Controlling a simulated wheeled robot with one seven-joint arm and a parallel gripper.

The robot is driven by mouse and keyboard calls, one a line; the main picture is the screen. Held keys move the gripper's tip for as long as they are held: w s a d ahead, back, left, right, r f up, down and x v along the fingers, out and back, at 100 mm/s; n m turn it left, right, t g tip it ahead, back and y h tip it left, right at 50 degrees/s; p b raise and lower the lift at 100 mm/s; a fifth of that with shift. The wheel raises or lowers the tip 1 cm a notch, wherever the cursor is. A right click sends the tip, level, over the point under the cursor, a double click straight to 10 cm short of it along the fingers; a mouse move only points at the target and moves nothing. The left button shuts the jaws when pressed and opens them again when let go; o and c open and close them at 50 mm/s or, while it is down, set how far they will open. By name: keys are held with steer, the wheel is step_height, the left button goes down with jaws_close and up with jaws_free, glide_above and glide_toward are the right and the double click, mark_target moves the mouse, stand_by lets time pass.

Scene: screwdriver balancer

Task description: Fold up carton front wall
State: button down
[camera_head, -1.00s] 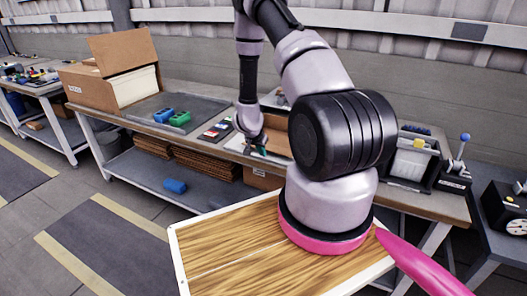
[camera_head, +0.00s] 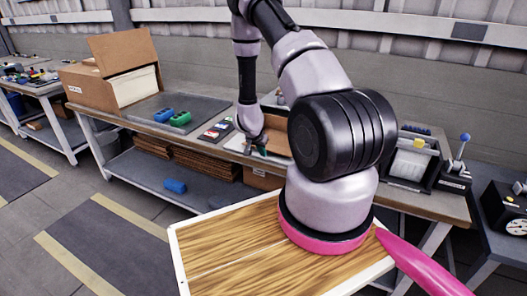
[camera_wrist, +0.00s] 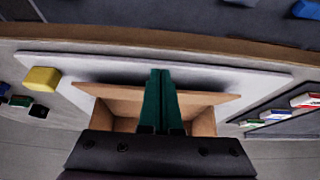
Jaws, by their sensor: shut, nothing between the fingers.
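The open brown carton (camera_head: 277,142) stands on a white plate on the bench, partly hidden behind my arm in the head view. In the wrist view, its front wall (camera_wrist: 105,93) is a tan panel on the bench-edge side, spread wider than the carton's side walls (camera_wrist: 205,123) and apparently leaning outward. My gripper (camera_wrist: 160,74) has two green fingers, shut together with nothing between them. The fingers cross over the middle of the front wall, and their tips reach past its outer edge. I cannot tell whether they touch it. My gripper (camera_head: 262,151) is at the carton's front left in the head view.
A yellow block (camera_wrist: 41,79) lies on the white plate's corner. A dark tray (camera_wrist: 290,112) with small coloured items lies beside the plate. A larger carton (camera_head: 90,92) and blue and green parts (camera_head: 180,118) are further left. The bench front edge (camera_wrist: 200,42) is close.

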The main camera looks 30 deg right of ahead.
steer(key=shift+w+d, duration=0.4)
steer(key=shift+d, duration=0.1)
steer(key=shift+w+d+r, duration=0.15)
steer(key=shift+d+r, duration=0.05)
steer(key=shift+r, duration=0.75)
